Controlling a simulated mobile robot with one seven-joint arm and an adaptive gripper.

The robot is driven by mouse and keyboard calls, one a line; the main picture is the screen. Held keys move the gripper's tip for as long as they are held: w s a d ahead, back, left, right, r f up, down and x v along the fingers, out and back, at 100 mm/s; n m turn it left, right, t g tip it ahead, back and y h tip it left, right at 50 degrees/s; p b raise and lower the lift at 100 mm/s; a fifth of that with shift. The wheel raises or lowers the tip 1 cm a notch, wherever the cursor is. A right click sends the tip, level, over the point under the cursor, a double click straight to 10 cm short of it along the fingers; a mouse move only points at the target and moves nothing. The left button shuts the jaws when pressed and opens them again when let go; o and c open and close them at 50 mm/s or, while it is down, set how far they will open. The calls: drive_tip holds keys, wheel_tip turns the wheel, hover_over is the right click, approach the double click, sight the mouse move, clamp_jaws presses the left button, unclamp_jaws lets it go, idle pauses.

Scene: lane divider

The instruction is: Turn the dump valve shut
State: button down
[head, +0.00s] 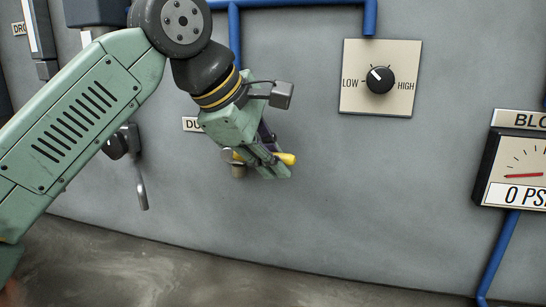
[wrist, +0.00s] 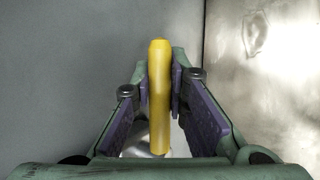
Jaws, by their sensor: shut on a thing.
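The dump valve's yellow handle (head: 287,159) sticks out to the right of its metal body (head: 238,168) on the grey wall. A label beginning "DU" (head: 191,124) sits on the wall above it, the rest hidden behind my arm. My gripper (head: 272,165) is shut on the yellow handle. In the wrist view the handle (wrist: 159,100) stands between the two purple finger pads of my gripper (wrist: 161,95). In the head view the handle lies roughly level, tilted slightly down to the right. The valve's body is partly hidden by my fingers.
A LOW–HIGH dial (head: 380,79) is on the wall to the upper right. A gauge (head: 516,170) reading 0 PSI is at the far right, with a blue pipe (head: 497,258) below it. A grey lever (head: 141,186) hangs left of the valve.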

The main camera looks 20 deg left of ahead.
drive_tip(key=c, duration=1.6)
unclamp_jaws()
drive_tip(key=shift+o, duration=0.2)
drive_tip(key=v, duration=0.7)
drive_tip(key=shift+r, duration=0.2)
drive_tip(key=shift+s, duration=0.1)
